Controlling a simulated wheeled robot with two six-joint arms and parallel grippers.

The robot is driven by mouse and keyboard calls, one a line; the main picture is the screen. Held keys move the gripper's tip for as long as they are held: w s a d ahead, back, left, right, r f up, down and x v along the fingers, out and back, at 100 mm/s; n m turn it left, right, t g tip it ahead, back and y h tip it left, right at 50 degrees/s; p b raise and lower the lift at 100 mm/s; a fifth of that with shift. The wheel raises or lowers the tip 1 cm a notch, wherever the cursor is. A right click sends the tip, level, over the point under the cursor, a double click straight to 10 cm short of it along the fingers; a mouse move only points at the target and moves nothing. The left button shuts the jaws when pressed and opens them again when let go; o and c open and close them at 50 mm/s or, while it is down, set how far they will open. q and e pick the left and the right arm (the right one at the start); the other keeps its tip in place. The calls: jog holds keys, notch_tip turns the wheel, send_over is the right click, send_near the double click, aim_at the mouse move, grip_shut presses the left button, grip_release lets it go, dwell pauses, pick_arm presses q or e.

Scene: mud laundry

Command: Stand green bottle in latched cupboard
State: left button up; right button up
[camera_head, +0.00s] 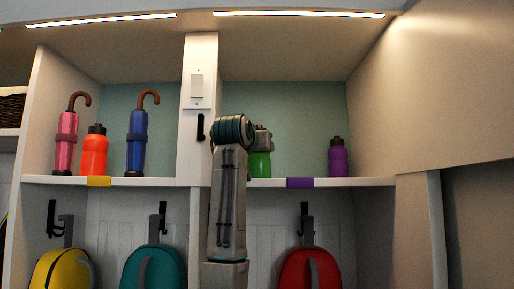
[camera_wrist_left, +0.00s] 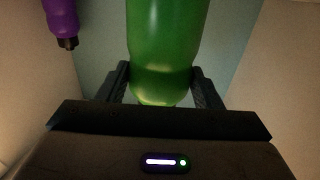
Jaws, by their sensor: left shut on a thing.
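The green bottle (camera_head: 260,166) is upright inside the right compartment of the cupboard, just above the shelf (camera_head: 345,182). I cannot tell whether its base touches the shelf. My left gripper (camera_wrist_left: 163,88) is shut on the green bottle (camera_wrist_left: 165,40), with one finger on each side of it. In the head view my arm rises in front of the compartment and partly hides the bottle. The cupboard door (camera_head: 430,80) appears swung open to the right. A black latch piece (camera_head: 200,127) is on the middle post. My right gripper is in neither view.
A purple bottle (camera_head: 338,158) stands to the right on the same shelf. The left compartment holds a pink umbrella (camera_head: 67,140), an orange bottle (camera_head: 94,153) and a blue umbrella (camera_head: 137,138). Yellow (camera_head: 60,270), teal (camera_head: 152,270) and red (camera_head: 310,270) bags hang below.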

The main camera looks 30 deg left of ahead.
pick_arm(q)
jog(key=shift+f, duration=0.1)
jog(key=o, duration=0.8)
jog(key=shift+o, duration=1.2)
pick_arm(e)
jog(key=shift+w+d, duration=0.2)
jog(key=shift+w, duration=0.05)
pick_arm(q)
jog(key=shift+r, duration=0.2)
jog(key=b+v, duration=0.5)
jog(key=v, duration=0.7)
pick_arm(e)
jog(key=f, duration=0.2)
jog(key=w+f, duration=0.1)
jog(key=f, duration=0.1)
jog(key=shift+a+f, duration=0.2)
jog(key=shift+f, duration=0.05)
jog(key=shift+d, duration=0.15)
